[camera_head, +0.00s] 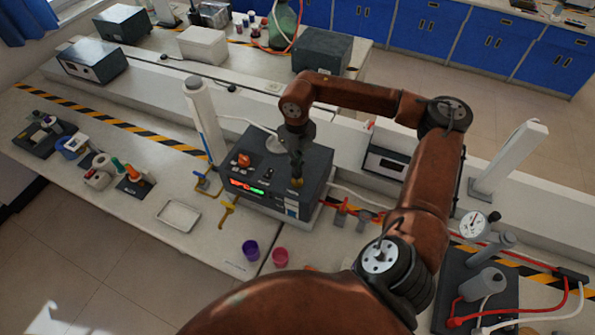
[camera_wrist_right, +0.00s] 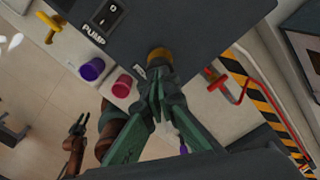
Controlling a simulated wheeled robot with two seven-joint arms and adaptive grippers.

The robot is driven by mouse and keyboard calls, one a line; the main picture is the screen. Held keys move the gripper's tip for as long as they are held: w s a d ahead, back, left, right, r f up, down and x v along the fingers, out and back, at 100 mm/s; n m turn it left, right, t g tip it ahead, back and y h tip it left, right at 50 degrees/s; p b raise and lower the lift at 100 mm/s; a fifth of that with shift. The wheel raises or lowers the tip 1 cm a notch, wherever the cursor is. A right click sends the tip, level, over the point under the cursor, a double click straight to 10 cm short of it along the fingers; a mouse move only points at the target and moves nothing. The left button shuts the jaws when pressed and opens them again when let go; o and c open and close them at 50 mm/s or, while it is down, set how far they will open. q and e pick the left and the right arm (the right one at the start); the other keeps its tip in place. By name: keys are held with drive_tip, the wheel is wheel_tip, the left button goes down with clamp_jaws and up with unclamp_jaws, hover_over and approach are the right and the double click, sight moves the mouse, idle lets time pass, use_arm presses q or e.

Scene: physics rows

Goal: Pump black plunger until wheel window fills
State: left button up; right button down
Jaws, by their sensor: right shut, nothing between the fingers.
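The dark instrument box (camera_head: 268,168) stands mid-bench in the head view; its panel (camera_wrist_right: 205,25) fills the top of the right wrist view. A lit red and green window (camera_head: 246,187) shows on its front; I cannot tell its fill level. My right gripper (camera_head: 297,174) is shut and empty, its fingertips (camera_wrist_right: 158,88) at a brass-coloured collar (camera_wrist_right: 158,55) on the panel's edge. I cannot make out the black plunger apart from fingers and collar, nor tell contact. My left gripper (camera_wrist_right: 77,128) shows small and apart, fingers seemingly open, at the wrist view's lower left.
A PUMP rocker switch (camera_wrist_right: 107,15) sits on the panel. Purple (camera_head: 250,250) and pink (camera_head: 280,257) cups stand in front of the box. Yellow valve handles (camera_head: 227,214) are at its left, red ones (camera_head: 341,211) at its right. A white tray (camera_head: 178,215) lies further left.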

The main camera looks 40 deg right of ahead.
drive_tip(key=shift+f+b, duration=1.05)
drive_tip(key=shift+f, duration=0.55)
drive_tip(key=shift+r, duration=0.25)
drive_tip(key=shift+r+p, duration=1.2)
drive_tip(key=shift+r, duration=0.75)
drive_tip(key=shift+f, duration=0.2)
